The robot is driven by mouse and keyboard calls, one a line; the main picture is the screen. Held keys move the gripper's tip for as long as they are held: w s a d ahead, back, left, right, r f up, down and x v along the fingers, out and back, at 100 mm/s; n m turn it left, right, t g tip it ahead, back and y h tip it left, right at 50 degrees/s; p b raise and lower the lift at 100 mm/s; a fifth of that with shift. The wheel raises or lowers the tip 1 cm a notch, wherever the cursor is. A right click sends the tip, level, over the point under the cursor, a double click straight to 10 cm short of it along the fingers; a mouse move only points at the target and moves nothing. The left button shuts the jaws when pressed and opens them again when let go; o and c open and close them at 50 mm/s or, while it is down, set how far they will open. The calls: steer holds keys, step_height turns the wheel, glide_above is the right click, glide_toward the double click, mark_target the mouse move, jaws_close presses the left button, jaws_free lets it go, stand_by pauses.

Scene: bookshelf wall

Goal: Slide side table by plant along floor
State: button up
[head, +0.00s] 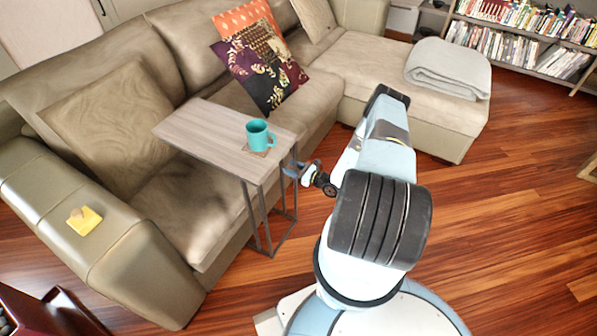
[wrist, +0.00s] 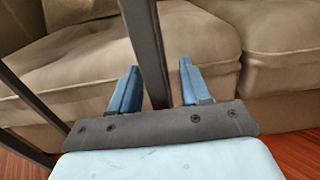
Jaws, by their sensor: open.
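The side table (head: 200,135) has a grey-brown wooden top and a thin dark metal frame, and stands upright against the front of the sofa. A teal mug (head: 258,135) sits on a small coaster on its top. My gripper (head: 293,170) is at the table's right side, just below the top. In the wrist view, one dark table leg (wrist: 147,45) passes between the two blue fingers of my gripper (wrist: 158,86), with a gap on each side. The fingers are open. Another bar of the frame (wrist: 28,108) shows at the left. No plant is in view.
The beige sofa (head: 205,215) lies behind and left of the table. A yellow item (head: 84,220) lies on its armrest. A folded grey blanket (head: 447,68) lies on the chaise. A bookshelf (head: 520,40) stands at the back right.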

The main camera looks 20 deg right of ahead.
steer(key=shift+w+a, duration=0.15)
steer(key=shift+w, duration=0.05)
jaws_close()
stand_by(0.5)
stand_by(1.0)
